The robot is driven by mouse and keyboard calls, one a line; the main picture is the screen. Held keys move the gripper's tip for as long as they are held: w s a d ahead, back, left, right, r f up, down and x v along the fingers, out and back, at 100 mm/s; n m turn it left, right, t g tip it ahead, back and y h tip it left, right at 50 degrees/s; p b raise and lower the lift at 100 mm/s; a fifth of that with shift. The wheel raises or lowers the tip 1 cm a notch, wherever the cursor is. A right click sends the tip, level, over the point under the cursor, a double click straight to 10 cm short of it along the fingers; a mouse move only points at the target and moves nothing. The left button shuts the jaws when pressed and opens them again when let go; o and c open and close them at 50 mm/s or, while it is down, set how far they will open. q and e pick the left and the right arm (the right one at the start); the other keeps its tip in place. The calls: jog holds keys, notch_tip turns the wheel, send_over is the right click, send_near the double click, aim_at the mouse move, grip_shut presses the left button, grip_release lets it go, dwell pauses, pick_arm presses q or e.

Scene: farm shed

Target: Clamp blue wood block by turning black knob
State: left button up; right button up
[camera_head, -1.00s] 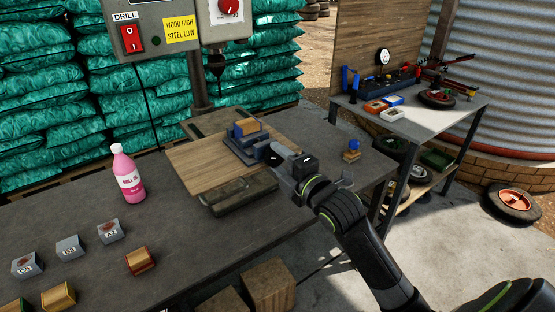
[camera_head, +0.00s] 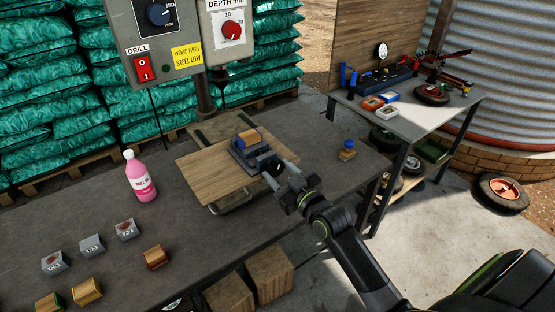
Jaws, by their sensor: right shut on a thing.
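A wood block with a blue side (camera_head: 249,137) sits in the grey vise (camera_head: 256,160), between its jaws. The vise stands on a wooden board on the workbench, below the drill. The black knob (camera_head: 278,165) is at the vise's right front end. My right gripper (camera_head: 277,171) reaches in from the lower right and is shut on the black knob, with its fingertips partly hiding it. Whether the vise jaws press on the block is too small to tell. My left gripper is not in view.
The drill's control box (camera_head: 165,40) hangs above the bench. A pink bottle (camera_head: 140,178) stands left of the wooden board (camera_head: 205,175). Several small blocks lie at the front left. A blue-topped piece (camera_head: 347,150) stands right of the vise. The bench between is clear.

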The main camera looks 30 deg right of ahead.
jog(key=m+p, duration=0.2)
jog(key=m, duration=0.3)
jog(key=shift+r+m+p, duration=0.15)
jog(key=shift+m+p, duration=0.5)
jog(key=shift+m, duration=0.55)
jog(key=m+p, duration=0.1)
jog(key=m, duration=0.2)
jog(key=shift+m, duration=0.4)
jog(key=m, duration=0.3)
jog(key=shift+f+p, duration=0.2)
jog(key=shift+p, duration=0.1)
jog(key=o, duration=1.1)
